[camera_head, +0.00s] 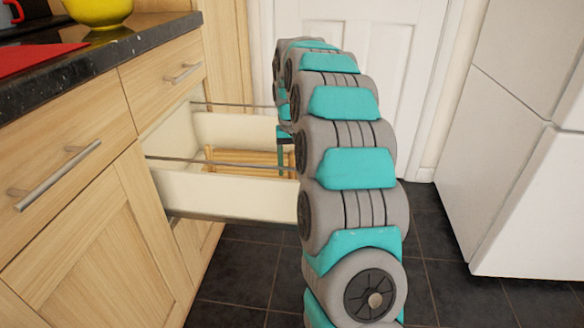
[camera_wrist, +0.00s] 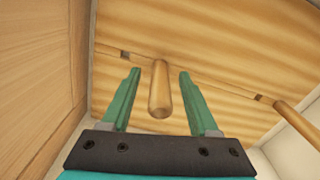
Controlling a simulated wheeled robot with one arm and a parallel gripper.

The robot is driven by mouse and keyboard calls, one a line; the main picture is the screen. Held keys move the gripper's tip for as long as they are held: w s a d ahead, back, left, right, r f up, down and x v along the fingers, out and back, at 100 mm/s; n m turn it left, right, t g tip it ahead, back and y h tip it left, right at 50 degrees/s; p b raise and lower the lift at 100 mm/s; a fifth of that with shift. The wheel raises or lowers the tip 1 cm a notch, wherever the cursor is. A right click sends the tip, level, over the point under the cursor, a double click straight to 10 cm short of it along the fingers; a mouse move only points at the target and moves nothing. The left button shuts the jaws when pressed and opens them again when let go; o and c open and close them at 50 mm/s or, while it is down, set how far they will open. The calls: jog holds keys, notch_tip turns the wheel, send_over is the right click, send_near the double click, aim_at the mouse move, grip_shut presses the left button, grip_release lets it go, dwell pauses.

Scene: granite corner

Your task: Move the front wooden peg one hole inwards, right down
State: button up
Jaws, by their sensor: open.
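A wooden peg (camera_wrist: 160,90) stands between the two green fingers of my gripper (camera_wrist: 158,85) in the wrist view. The fingers are open, with a gap on both sides of the peg. A second wooden peg (camera_wrist: 298,124) shows at the right edge. Both pegs rise from a wooden pegboard (camera_wrist: 215,50) with dark holes in it. One hole (camera_wrist: 124,54) is left of the middle peg and another (camera_wrist: 259,98) is beside the right peg. In the head view the pegboard (camera_head: 245,158) lies in the open drawer, and my arm hides much of it.
The pale drawer (camera_head: 225,195) is pulled out of the wooden cabinet (camera_head: 85,235), with metal rails along its sides. A granite counter (camera_head: 100,55) holds a yellow bowl (camera_head: 98,12). A white appliance (camera_head: 530,200) stands right. Dark floor (camera_head: 240,270) is clear in front of the drawer.

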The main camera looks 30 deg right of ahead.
aim_at(292, 152)
notch_tip(292, 152, up, 7)
jog(key=shift+r, duration=0.2)
dwell(0.6)
